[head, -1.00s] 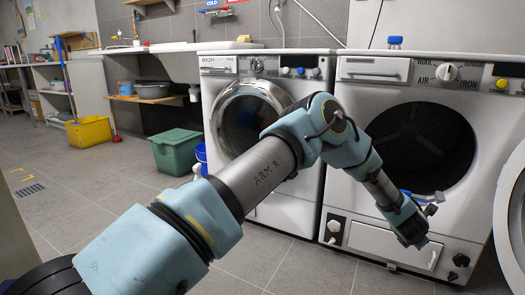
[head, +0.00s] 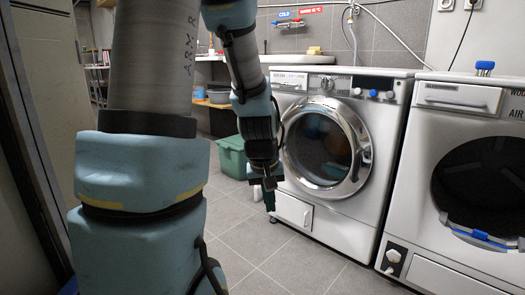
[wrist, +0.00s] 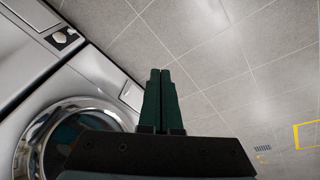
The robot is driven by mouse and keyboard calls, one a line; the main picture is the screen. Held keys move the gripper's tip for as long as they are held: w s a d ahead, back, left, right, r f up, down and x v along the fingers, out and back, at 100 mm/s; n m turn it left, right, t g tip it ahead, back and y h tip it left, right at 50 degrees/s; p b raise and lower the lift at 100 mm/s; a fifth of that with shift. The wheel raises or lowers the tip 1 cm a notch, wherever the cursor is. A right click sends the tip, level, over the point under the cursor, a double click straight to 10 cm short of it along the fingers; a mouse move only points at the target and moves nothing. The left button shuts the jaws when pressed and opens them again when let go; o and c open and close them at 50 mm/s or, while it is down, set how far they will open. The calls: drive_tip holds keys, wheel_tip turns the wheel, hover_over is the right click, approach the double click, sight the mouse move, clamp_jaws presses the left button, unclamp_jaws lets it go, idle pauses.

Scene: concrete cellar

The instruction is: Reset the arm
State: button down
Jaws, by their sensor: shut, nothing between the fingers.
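My arm fills the left of the head view, with its upper part rising past the top edge and its forearm hanging down. My gripper (head: 268,195) points down in front of the left washing machine (head: 345,240), apart from it. In the wrist view the two dark green fingers of my gripper (wrist: 160,75) lie side by side, shut and empty, with floor behind them.
The left machine's round door (head: 325,145) is shut; it also shows in the wrist view (wrist: 30,145). A second machine (head: 450,100) stands at right with a dark round opening. A green bin (head: 232,158) stands behind my gripper. Tiled floor (head: 260,255) is clear in front.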

drive_tip(key=s+a+r+m+g+y+p, duration=0.1)
drive_tip(key=s+a+r+m, duration=0.15)
drive_tip(key=s+a, duration=0.6)
wheel_tip(320, 180, up, 38)
drive_tip(key=w+p, duration=0.1)
drive_tip(key=p, duration=3.6)
drive_tip(key=shift+w+a+f+n+p, duration=0.15)
drive_tip(key=shift+w+f+n+p, duration=0.15)
drive_tip(key=shift+n+p, duration=0.15)
